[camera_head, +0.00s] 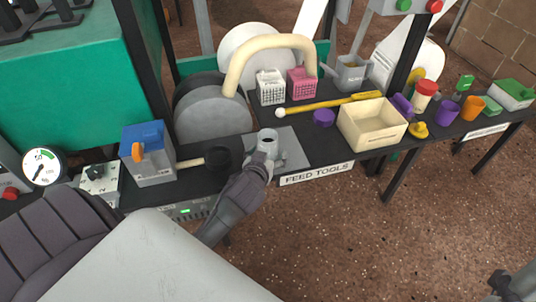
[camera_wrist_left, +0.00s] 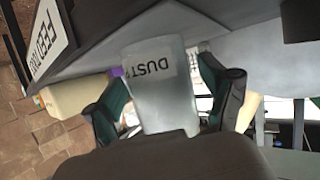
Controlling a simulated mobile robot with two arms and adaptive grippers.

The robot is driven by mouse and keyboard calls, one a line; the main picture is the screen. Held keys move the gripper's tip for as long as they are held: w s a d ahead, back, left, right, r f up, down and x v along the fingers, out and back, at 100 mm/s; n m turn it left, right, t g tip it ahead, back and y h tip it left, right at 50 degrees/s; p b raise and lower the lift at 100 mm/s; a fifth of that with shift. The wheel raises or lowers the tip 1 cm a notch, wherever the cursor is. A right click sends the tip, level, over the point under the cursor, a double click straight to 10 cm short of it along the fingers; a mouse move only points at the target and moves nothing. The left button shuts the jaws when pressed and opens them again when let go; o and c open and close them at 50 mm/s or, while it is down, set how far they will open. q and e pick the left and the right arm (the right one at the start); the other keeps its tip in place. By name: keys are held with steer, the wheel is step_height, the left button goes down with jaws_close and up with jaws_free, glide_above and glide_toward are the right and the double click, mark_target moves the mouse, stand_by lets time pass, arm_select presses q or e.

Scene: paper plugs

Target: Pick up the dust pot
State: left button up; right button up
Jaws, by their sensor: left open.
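The dust pot (camera_head: 267,138) is a small pale grey cup on a grey mat at the bench's front edge. In the left wrist view the dust pot (camera_wrist_left: 158,78) carries the label DUST and fills the middle. My left gripper (camera_head: 264,157) is at the pot, and its open fingers show on both sides of it in the left wrist view (camera_wrist_left: 166,102). I cannot tell whether either finger touches the pot. My right gripper (camera_head: 510,285) shows only in part at the bottom right corner, away from the bench.
A cream tray (camera_head: 371,124), a purple lid (camera_head: 323,117) and pink and white baskets (camera_head: 301,83) are to the right and behind. The FEED TOOLS sign (camera_head: 316,174) hangs on the front edge.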

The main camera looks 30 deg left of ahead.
arm_select(q)
steer(key=shift+w+a+f, duration=0.15)
steer(key=shift+w+f, duration=0.05)
steer(key=shift+w, duration=0.15)
steer(key=shift+c, duration=0.2)
steer(key=c, duration=1.3)
steer(key=shift+r, duration=0.15)
